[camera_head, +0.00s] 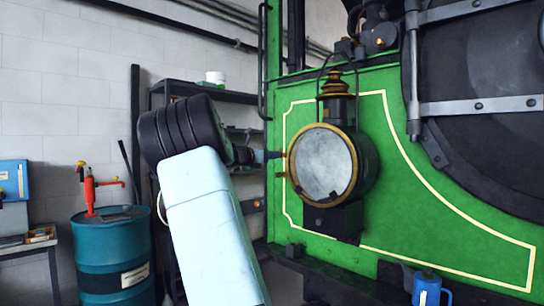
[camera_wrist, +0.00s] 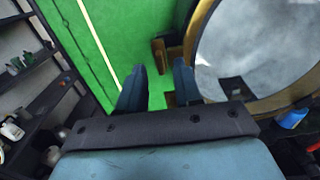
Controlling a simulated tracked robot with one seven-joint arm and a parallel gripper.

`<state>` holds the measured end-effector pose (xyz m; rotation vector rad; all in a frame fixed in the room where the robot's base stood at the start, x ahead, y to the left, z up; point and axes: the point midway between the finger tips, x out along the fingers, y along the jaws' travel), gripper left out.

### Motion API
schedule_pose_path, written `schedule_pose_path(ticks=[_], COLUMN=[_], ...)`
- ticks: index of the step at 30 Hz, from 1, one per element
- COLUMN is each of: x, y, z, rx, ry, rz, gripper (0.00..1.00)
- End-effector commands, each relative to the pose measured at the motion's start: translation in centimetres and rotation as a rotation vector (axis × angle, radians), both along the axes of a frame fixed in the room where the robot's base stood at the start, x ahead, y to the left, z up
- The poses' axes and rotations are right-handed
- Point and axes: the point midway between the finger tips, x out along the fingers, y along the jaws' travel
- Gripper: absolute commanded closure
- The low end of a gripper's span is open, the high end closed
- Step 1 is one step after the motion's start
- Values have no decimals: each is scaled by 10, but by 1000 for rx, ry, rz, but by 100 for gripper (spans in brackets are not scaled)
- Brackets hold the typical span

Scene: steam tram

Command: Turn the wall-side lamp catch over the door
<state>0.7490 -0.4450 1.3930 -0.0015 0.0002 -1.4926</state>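The lamp (camera_head: 340,165) is mounted on the green tram front, with a brass-rimmed round glass door (camera_head: 323,164). Two small brass pieces stick out at the door's wall-side edge: an upper one (camera_head: 282,155) and a lower one (camera_head: 280,175). I cannot tell which is the catch. My gripper (camera_head: 270,155) reaches in from the left, with its tips close to the upper piece. In the wrist view, my gripper (camera_wrist: 160,66) has its two blue fingers apart, with green panel showing between them. One brass piece (camera_wrist: 160,52) lies just ahead between the tips; contact is unclear.
A teal drum (camera_head: 112,255) with a red pump (camera_head: 90,188) stands at the left. Dark shelves (camera_head: 225,95) stand against the white wall. A blue can (camera_head: 428,288) sits below the lamp. The lamp's glass (camera_wrist: 250,50) is close to my right finger.

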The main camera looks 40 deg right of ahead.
Motion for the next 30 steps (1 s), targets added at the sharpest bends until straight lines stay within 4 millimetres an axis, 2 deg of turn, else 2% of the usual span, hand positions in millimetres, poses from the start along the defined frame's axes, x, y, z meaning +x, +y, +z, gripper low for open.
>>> schedule_pose_path(ticks=[6,15,26,30], x=[1,1,1,1], y=[-15,-16,-16,-16], z=[0,0,0,0], rx=[1,1,1,1], ry=[-1,-1,-1,-1], rz=[-1,0,0,0], gripper=[66,66,99,100])
